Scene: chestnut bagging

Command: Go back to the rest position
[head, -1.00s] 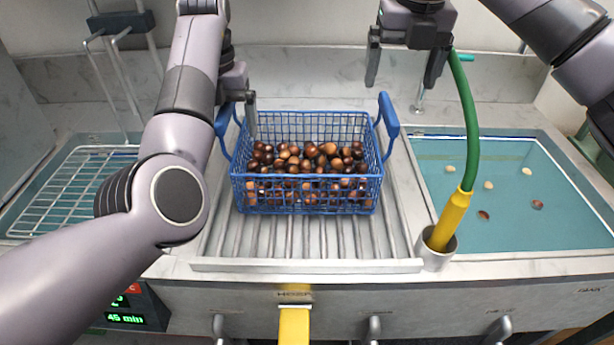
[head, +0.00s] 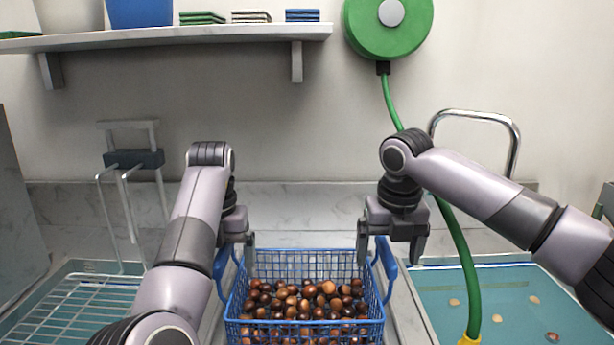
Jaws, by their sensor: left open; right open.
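My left gripper (head: 237,248) is open beside the left handle of the blue wire basket (head: 312,262). One finger shows in front of the basket's back left corner. The lower part of the gripper overlaps the blue handle, and I cannot tell if they touch. My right gripper (head: 392,250) is open with its fingers pointing down, near the basket's right handle (head: 386,270). The basket stands upright and holds many brown chestnuts (head: 305,300).
A green hose (head: 462,262) hangs from a green reel (head: 388,25) behind my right arm. A water basin (head: 490,300) with several floating pieces lies at right. A wire rack (head: 75,310) is at left. A shelf (head: 150,38) with tubs and stacked packs hangs above.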

